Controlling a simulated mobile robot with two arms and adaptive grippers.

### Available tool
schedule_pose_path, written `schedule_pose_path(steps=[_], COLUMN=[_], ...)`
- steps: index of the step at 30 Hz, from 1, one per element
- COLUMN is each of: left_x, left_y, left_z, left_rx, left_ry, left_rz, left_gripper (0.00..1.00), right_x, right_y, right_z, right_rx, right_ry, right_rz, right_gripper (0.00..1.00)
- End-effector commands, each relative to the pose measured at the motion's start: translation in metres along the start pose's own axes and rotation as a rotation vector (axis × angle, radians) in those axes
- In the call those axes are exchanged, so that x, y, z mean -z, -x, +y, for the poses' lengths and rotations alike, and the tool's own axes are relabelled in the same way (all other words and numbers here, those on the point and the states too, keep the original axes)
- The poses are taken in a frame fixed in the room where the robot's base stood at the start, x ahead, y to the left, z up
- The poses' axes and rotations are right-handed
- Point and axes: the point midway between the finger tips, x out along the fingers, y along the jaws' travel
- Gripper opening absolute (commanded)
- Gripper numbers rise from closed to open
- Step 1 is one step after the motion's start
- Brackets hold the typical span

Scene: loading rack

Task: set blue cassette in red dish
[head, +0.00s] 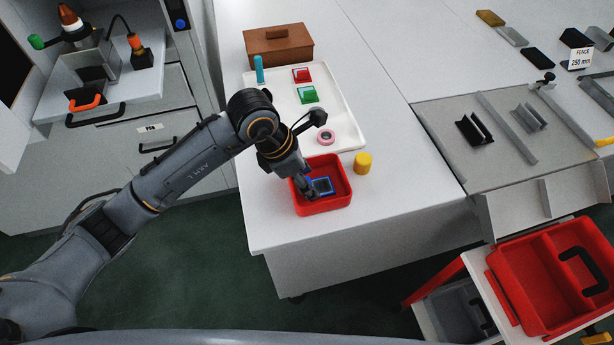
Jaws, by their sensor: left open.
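The blue cassette (323,186) lies inside the red dish (337,204), on its floor. The dish stands near the front edge of the white table. My left gripper (313,192) reaches down into the dish at the cassette's left side. It is open, and its fingers are partly hidden, so I cannot tell whether they touch the cassette. My right gripper is not in view.
A white tray (345,134) behind the dish holds a red cassette (301,75), a green cassette (308,94), a pink ring (325,137) and a teal cylinder (259,70). A yellow cylinder (363,163) stands right of the dish. A brown box (278,46) stands behind.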

Motion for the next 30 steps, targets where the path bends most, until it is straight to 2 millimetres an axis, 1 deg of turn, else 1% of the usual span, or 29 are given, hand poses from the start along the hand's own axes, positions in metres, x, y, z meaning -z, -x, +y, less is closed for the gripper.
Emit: schedule_pose_path(steps=[5, 9, 12, 15, 18, 21, 30], left_x=[0.000, 0.000, 0.000, 0.000, 0.000, 0.000, 0.000], left_y=[0.032, 0.064, 0.084, 0.100, 0.111, 0.117, 0.118], left_z=[0.002, 0.002, 0.002, 0.002, 0.001, 0.000, 0.000], left_rx=[-0.009, -0.009, -0.008, -0.006, -0.004, -0.003, -0.002], left_ry=[-0.003, -0.003, -0.002, -0.001, -0.001, -0.001, -0.001], left_rz=[-0.003, -0.003, -0.004, -0.003, -0.001, -0.002, -0.002], left_gripper=[0.56, 0.56, 0.56, 0.56, 0.56, 0.56, 0.56], right_x=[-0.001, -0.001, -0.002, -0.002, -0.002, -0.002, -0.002], right_y=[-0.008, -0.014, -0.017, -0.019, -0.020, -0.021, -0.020], right_z=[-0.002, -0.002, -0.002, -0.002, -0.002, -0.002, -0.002], right_rx=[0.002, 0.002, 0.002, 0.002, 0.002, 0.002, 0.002], right_ry=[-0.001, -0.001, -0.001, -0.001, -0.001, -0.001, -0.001], right_rz=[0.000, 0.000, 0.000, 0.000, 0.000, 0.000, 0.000], right_gripper=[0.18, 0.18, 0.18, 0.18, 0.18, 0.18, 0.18])
